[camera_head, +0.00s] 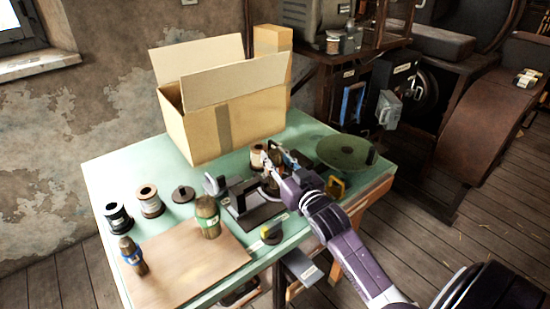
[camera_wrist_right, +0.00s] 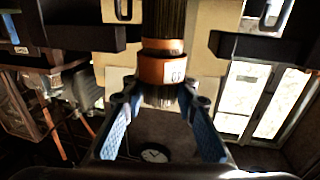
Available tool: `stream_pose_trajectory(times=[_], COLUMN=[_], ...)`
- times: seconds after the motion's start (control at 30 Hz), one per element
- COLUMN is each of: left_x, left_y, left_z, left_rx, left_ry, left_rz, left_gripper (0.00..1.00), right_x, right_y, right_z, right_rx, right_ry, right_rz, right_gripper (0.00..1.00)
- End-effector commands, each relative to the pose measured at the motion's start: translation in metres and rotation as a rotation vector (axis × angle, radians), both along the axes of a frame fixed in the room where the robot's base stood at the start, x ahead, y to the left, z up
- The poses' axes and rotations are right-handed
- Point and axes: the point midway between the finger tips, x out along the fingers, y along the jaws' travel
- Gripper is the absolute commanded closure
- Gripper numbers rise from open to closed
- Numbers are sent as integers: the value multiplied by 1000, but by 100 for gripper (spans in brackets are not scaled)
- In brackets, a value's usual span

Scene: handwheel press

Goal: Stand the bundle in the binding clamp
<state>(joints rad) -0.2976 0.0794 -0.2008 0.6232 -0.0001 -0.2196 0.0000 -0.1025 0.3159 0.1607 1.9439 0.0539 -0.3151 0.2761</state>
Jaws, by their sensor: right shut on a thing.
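My right gripper (camera_head: 277,160) reaches in from the lower right over the dark binding clamp (camera_head: 252,209) on the green table. In the right wrist view, its blue-padded fingers (camera_wrist_right: 163,98) are shut on a dark rod bundle with an orange band (camera_wrist_right: 163,68) that bears a small label. Dark bars of the clamp show on both sides of the bundle. The gripper largely hides the bundle in the head view, and I cannot tell whether its lower end touches the clamp. A bundle with a green band (camera_head: 207,217) and one with a blue band (camera_head: 132,256) stand on a wooden board (camera_head: 190,277).
An open cardboard box (camera_head: 240,118) stands at the back of the table. A black spool (camera_head: 118,217), a copper spool (camera_head: 150,201) and a dark disc (camera_head: 183,195) are at the left. A round green plate (camera_head: 343,152) is right of the clamp.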

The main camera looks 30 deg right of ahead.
Motion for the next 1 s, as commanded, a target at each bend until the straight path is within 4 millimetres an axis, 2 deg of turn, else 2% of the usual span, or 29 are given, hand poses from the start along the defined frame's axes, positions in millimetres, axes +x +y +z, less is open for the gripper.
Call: stream_pose_trajectory(times=[0.37, 0.4, 0.57, 0.9, 1.0], left_x=[-3, -4, -4, -4, -5], left_y=[1, 1, 1, 2, 2], left_z=[-2, -2, -1, 1, -2], left_rx=[2, 2, 2, 2, 3], left_ry=[5, 6, 7, 7, 8], left_rz=[1, 1, 1, 1, 1], left_gripper=[60, 60, 60, 60, 60], right_x=[0, 0, 0, 0, -9], right_y=[0, 0, 0, 0, 1], right_z=[-4, -4, -4, 2, -2], right_rx=[0, 0, 0, 0, 1], right_ry=[-3, -2, -2, -3, 0], right_rz=[1, 1, 1, 1, 1], right_gripper=[99, 72, 56, 56, 56])
